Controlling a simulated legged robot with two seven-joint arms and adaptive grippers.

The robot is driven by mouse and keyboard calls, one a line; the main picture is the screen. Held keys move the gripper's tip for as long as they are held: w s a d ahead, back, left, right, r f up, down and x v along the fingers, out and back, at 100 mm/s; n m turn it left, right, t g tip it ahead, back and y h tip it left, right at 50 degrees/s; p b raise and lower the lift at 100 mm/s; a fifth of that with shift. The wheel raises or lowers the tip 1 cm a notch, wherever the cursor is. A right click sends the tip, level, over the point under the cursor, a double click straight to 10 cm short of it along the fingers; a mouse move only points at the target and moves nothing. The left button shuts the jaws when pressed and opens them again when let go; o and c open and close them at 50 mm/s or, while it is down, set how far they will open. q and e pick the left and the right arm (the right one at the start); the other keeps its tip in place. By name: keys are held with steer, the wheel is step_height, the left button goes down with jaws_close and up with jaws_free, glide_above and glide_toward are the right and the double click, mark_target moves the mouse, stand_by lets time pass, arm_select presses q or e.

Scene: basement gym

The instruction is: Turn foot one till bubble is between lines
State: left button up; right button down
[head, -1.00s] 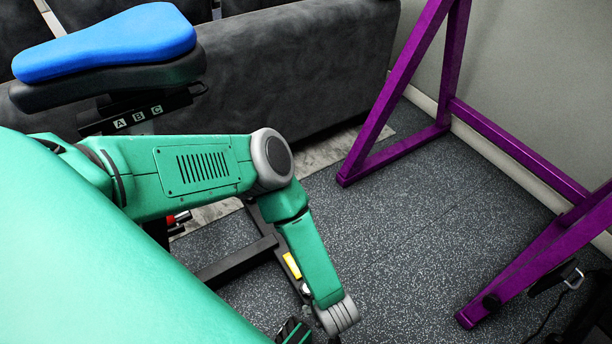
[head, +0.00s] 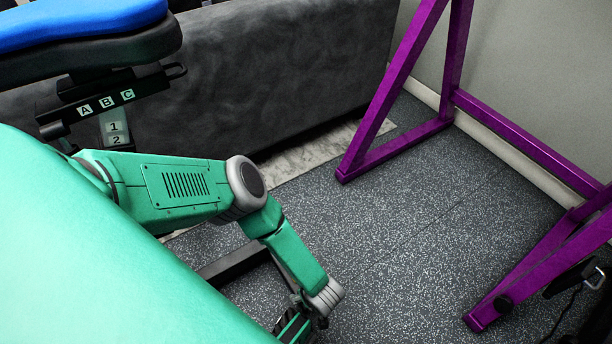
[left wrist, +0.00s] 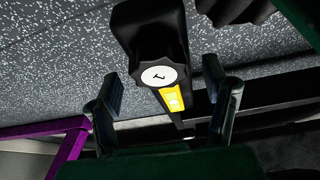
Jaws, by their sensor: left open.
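Foot one, a dark lobed knob with a white disc marked 1 (left wrist: 158,76), shows in the left wrist view at the end of a black beam. A small yellow piece (left wrist: 172,98) sits beside the disc, perhaps the level; no bubble or lines can be made out. My left gripper (left wrist: 165,92) is open, one finger on each side of the knob in the picture; contact is not visible. In the head view my left gripper (head: 294,326) is low at the bottom edge, and my arm hides the knob. My right gripper is not in view.
A black floor beam (head: 235,262) runs behind my arm. A purple frame (head: 400,160) stands right, a dark padded block (head: 270,75) behind. Speckled floor between is clear.

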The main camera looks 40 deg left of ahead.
arm_select(q)
steer(key=shift+f, duration=0.55)
steer(key=shift+w+a, duration=0.1)
steer(key=shift+a, duration=0.05)
steer(key=c, duration=1.2)
steer(key=shift+o, duration=0.3)
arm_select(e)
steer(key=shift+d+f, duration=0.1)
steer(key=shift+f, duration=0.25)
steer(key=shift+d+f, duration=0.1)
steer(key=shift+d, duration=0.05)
